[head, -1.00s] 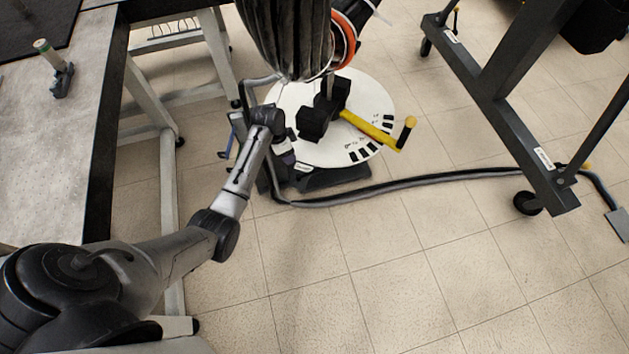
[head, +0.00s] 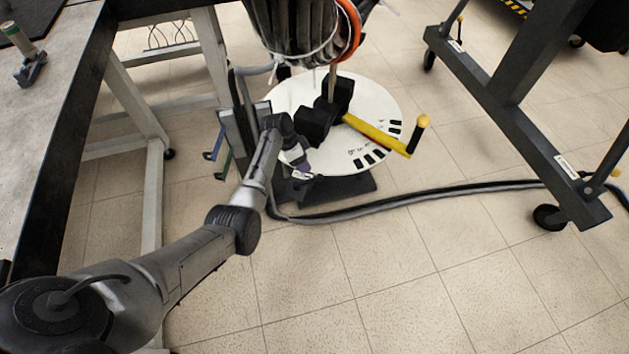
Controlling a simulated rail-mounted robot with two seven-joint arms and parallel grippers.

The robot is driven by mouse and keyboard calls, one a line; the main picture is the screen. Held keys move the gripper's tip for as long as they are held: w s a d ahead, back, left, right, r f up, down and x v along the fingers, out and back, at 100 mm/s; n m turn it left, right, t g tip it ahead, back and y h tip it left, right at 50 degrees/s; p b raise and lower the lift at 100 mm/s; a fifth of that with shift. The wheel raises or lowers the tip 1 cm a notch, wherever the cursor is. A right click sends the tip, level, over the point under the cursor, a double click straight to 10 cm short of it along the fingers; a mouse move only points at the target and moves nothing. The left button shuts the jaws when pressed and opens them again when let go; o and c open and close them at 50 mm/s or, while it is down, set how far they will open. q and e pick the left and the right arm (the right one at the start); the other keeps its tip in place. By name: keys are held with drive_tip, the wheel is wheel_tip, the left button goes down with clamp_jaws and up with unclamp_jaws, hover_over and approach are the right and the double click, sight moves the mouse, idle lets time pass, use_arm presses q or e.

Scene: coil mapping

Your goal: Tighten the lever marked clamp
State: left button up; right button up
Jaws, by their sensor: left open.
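A blue lever (head: 213,145) and a green lever (head: 226,164) stick out at the left of the white disc's stand. No marking on either is readable, so I cannot tell which one is marked clamp. My left gripper (head: 303,174) is at the front-left rim of the white disc (head: 372,100), to the right of both levers and apart from them. It is small and partly hidden by its own wrist, and it is open with nothing seen in it. My right gripper is not in view.
A yellow crank arm (head: 375,134) with an upright knob lies across the disc. A dark ribbed coil (head: 300,30) hangs above it. A workbench (head: 50,120) stands at left, and a wheeled grey frame (head: 520,125) at right. A cable (head: 430,198) crosses the open floor.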

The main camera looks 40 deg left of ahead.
sight(315, 178)
use_arm(q)
drive_tip(key=b+x, duration=0.4)
drive_tip(key=x, duration=0.3)
drive_tip(key=shift+d+f, duration=0.1)
drive_tip(key=shift+f, duration=0.3)
drive_tip(key=shift+b+x, duration=0.65)
drive_tip(key=shift+x, duration=0.25)
drive_tip(key=shift+r, duration=0.1)
drive_tip(key=shift+c, duration=0.2)
clamp_jaws()
